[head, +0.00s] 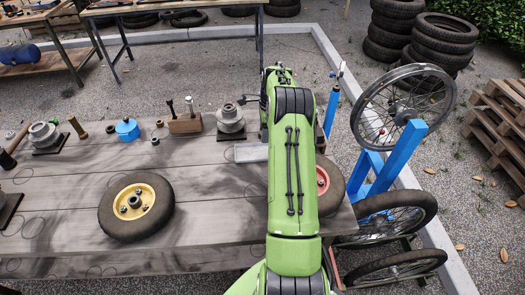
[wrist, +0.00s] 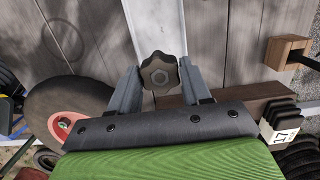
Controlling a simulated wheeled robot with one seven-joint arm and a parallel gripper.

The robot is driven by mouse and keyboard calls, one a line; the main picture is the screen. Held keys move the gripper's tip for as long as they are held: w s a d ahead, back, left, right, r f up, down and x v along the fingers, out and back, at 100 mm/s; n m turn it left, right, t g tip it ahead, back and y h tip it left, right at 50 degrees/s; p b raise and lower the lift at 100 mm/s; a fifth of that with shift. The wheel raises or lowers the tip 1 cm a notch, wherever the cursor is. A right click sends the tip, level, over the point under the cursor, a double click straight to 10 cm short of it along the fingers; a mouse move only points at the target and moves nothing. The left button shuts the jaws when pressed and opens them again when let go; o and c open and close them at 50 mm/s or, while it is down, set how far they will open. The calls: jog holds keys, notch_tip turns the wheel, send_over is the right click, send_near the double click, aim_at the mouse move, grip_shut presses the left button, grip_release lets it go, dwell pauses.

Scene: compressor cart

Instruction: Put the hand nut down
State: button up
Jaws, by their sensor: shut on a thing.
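The hand nut (wrist: 159,73) is a dark, lobed knob in the wrist view. My gripper (wrist: 158,78) is shut on it, with one grey finger on each side. A pale flat strip (wrist: 157,22) lies on the grey planks just beyond the nut. I cannot tell whether the nut touches anything below it. In the head view my green arm hides the gripper and the nut; part of a pale plate (head: 251,153) shows left of the arm.
A wheel with a red hub (wrist: 72,127) lies left of my gripper, partly behind my arm in the head view (head: 328,182). A yellow-hubbed wheel (head: 136,206) lies on the bench (head: 60,185). A wooden block (wrist: 287,52) stands right in the wrist view. Blue stand (head: 385,165) beyond the bench's right end.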

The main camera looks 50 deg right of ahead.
aim_at(264, 152)
notch_tip(264, 152, down, 8)
jog(key=shift+r+b, duration=0.15)
jog(key=shift+b, duration=0.45)
jog(key=o, duration=0.9)
